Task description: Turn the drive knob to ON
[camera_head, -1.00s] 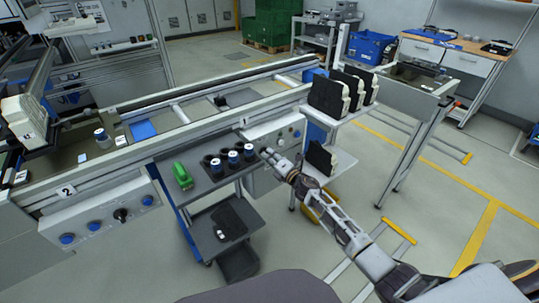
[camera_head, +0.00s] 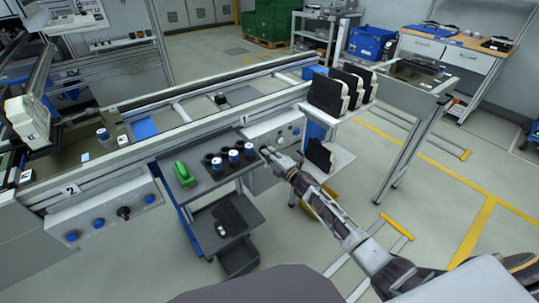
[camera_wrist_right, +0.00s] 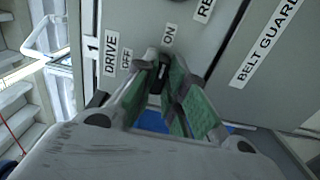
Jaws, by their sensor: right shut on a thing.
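The drive knob (camera_wrist_right: 163,73) shows in the right wrist view as a small dark handle between the green-padded fingers, partly hidden by them. It sits on a grey panel (camera_wrist_right: 140,18) with a "DRIVE" label, an "OFF" label (camera_wrist_right: 127,59) to its left and an "ON" label (camera_wrist_right: 169,35) above it. The handle looks roughly upright, towards "ON"; its exact angle is hard to tell. My right gripper (camera_wrist_right: 164,72) is shut on the knob. In the head view this gripper (camera_head: 266,153) reaches the panel on the conveyor's front. My left gripper is not in view.
A grey cart (camera_head: 190,196) with cups and a green object (camera_head: 184,174) stands left of my right gripper. A shelf stand with black-and-white parts (camera_head: 327,96) is close on its right. Another knob panel (camera_head: 85,230) is at the lower left. Floor is open at right.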

